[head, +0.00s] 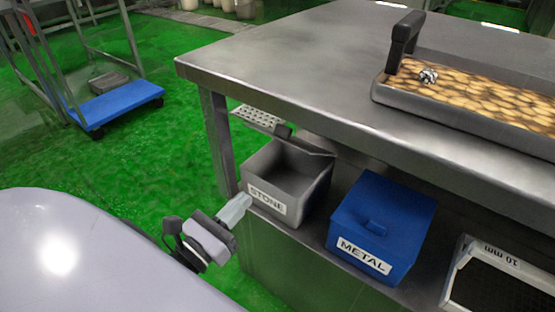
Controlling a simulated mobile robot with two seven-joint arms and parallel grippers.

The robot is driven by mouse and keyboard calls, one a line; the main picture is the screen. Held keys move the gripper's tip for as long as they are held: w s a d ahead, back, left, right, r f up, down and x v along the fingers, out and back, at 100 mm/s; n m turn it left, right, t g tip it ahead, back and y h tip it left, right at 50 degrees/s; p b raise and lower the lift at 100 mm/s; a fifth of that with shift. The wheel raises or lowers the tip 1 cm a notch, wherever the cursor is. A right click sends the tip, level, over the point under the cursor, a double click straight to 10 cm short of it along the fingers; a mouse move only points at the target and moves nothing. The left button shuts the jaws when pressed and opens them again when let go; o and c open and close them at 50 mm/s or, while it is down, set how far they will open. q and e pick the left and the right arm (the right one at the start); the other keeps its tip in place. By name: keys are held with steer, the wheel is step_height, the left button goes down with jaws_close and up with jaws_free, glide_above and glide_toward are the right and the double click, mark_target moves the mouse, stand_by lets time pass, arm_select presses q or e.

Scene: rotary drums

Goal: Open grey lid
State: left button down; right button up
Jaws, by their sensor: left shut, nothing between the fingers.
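The grey bin (288,183) labelled STONE stands on the lower shelf under the steel table. Its grey lid (307,145) is raised at the back with the dark handle (283,131) at its upper edge, and the inside of the bin shows. How far the lid is tilted is hard to tell. My left gripper (245,199) is shut and empty, at the front left of the grey bin by the STONE label. I cannot tell whether it touches the bin. My right gripper is not in view.
A blue bin (385,217) labelled METAL is closed to the right of the grey bin. A 10 mm sieve frame (465,255) sits further right. The tabletop (300,75) overhangs the bins and carries a tray (425,107) of potato-like pieces.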

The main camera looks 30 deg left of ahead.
arm_select(q)
steer(key=w+r, duration=0.4)
steer(key=w, duration=0.7)
steer(key=shift+w+d+r+p, duration=0.3)
steer(key=shift+d+r+p, duration=0.05)
steer(key=shift+d+r, duration=0.1)
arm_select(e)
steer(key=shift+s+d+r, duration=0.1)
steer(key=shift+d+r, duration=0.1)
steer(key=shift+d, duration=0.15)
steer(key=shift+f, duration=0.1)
